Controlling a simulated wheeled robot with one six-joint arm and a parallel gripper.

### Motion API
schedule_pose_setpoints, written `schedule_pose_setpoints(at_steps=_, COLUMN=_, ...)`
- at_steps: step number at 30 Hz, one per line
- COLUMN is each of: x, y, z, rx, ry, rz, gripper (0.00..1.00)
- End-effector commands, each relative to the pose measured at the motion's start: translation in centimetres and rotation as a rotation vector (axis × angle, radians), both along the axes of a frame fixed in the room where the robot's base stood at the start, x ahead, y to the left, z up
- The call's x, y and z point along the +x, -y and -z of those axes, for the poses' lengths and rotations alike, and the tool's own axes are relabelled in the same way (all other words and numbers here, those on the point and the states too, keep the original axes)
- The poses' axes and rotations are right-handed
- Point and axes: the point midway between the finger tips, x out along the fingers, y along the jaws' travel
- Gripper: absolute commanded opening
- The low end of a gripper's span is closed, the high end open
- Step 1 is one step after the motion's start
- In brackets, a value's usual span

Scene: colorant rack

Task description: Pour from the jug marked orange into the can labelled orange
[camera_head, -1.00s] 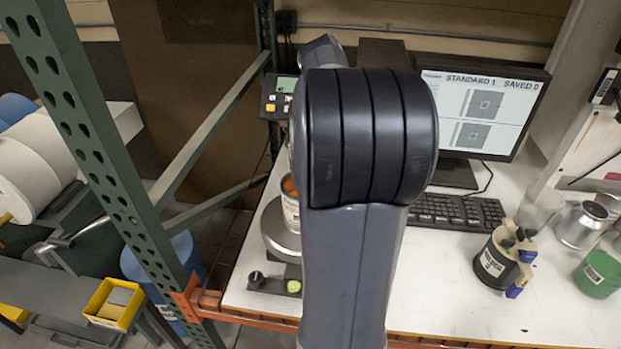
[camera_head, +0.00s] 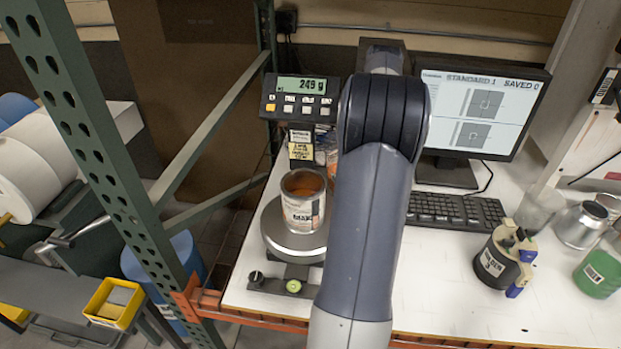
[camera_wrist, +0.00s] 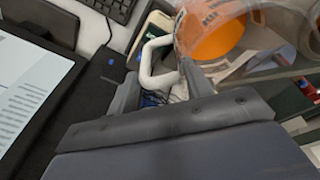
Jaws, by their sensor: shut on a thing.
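The open can (camera_head: 302,212) stands upright on the round scale plate, with orange on its inner wall; its label is too small to read surely. In the wrist view my gripper (camera_wrist: 160,84) is shut on the white handle (camera_wrist: 153,60) of a jug. The jug's body (camera_wrist: 190,28) is pale and see-through, with orange showing in it. The jug looks tilted in this view, but I cannot tell whether anything flows. In the head view my arm hides my gripper and most or all of the jug.
A monitor (camera_head: 485,110) and keyboard (camera_head: 455,210) stand right of my arm. A dark jug (camera_head: 497,262), a silver can (camera_head: 582,225) and a green container (camera_head: 600,272) are further right. A green rack post (camera_head: 85,130) stands left.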

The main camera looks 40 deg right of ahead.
Motion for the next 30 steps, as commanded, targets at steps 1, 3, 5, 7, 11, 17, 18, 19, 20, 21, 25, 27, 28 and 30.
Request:
schedule_pose_setpoints(at_steps=1, x=0.0, y=0.3, z=0.0, rx=0.016, ry=0.002, rz=0.001, gripper=0.00)
schedule_pose_setpoints(at_steps=3, x=0.0, y=0.5, z=0.1, rx=0.040, ry=0.001, rz=0.001, gripper=0.00)
schedule_pose_setpoints(at_steps=5, x=0.0, y=0.6, z=0.1, rx=0.055, ry=0.002, rz=0.001, gripper=0.00)
schedule_pose_setpoints(at_steps=7, x=0.0, y=0.8, z=0.2, rx=0.069, ry=0.001, rz=0.001, gripper=0.00)
schedule_pose_setpoints(at_steps=11, x=0.0, y=0.9, z=-0.1, rx=0.083, ry=0.002, rz=0.000, gripper=0.00)
schedule_pose_setpoints(at_steps=17, x=0.0, y=0.9, z=-2.1, rx=0.085, ry=0.004, rz=-0.001, gripper=0.00)
schedule_pose_setpoints(at_steps=18, x=0.0, y=0.9, z=-2.6, rx=0.086, ry=0.003, rz=-0.001, gripper=0.00)
schedule_pose_setpoints(at_steps=19, x=0.0, y=0.9, z=-2.9, rx=0.086, ry=0.003, rz=-0.001, gripper=0.00)
schedule_pose_setpoints(at_steps=20, x=0.0, y=0.9, z=-3.2, rx=0.085, ry=0.003, rz=0.000, gripper=0.00)
schedule_pose_setpoints(at_steps=21, x=0.0, y=0.9, z=-3.6, rx=0.086, ry=0.003, rz=-0.001, gripper=0.00)
schedule_pose_setpoints(at_steps=25, x=0.0, y=0.9, z=-4.6, rx=0.087, ry=0.002, rz=-0.001, gripper=0.00)
schedule_pose_setpoints(at_steps=27, x=0.0, y=0.9, z=-4.8, rx=0.087, ry=0.001, rz=-0.001, gripper=0.00)
schedule_pose_setpoints(at_steps=28, x=0.0, y=0.9, z=-4.9, rx=0.087, ry=0.001, rz=-0.001, gripper=0.00)
schedule_pose_setpoints(at_steps=30, x=0.0, y=0.9, z=-4.9, rx=0.087, ry=0.001, rz=-0.001, gripper=0.00)
